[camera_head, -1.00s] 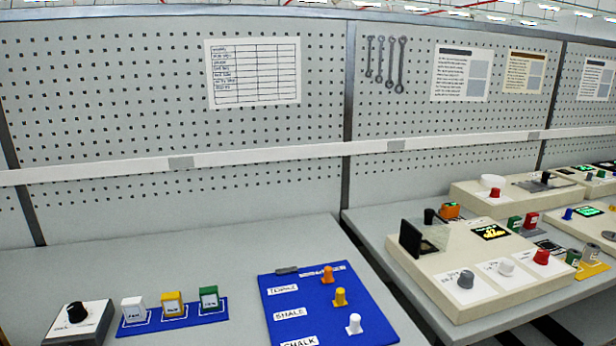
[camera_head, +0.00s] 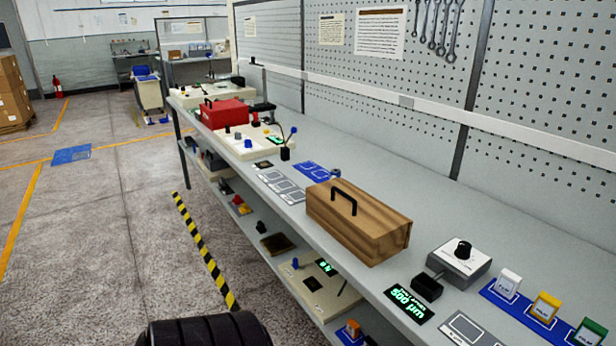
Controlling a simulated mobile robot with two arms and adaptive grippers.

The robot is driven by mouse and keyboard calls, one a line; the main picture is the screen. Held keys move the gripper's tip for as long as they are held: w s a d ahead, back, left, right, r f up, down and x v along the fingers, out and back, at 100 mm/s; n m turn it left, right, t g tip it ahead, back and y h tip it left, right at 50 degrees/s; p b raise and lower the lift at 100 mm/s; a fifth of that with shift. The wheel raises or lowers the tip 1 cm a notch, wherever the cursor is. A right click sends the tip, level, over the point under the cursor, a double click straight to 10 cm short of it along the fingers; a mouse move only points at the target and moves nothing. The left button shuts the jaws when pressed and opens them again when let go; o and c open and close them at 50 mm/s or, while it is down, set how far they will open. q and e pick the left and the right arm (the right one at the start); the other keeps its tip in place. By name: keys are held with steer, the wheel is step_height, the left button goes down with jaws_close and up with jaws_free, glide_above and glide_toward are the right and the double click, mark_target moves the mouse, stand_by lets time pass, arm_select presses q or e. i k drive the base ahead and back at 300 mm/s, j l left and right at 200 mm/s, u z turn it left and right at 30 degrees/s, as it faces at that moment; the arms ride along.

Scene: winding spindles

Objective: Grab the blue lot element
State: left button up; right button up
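Several blue things show, and I cannot tell which is the blue lot element. A small blue-grey piece (camera_head: 336,173) stands at the right end of a flat blue holder (camera_head: 312,170) on the bench, behind a wooden box. A blue knob (camera_head: 248,143) sits on a beige device further back. A blue ball tip (camera_head: 294,130) tops a thin stick near it. Another blue piece (camera_head: 295,263) is on the lower shelf. Neither gripper is in view.
The wooden box (camera_head: 345,225) with a black handle stands on the bench (camera_head: 480,200). A grey knob device (camera_head: 459,258) and a blue strip (camera_head: 527,317) with white, yellow and green blocks lie to its right. A red toolbox (camera_head: 222,112) is further back. Open floor (camera_head: 90,240) lies left.

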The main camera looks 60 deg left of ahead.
mark_target(334, 172)
steer(key=u, duration=1.9)
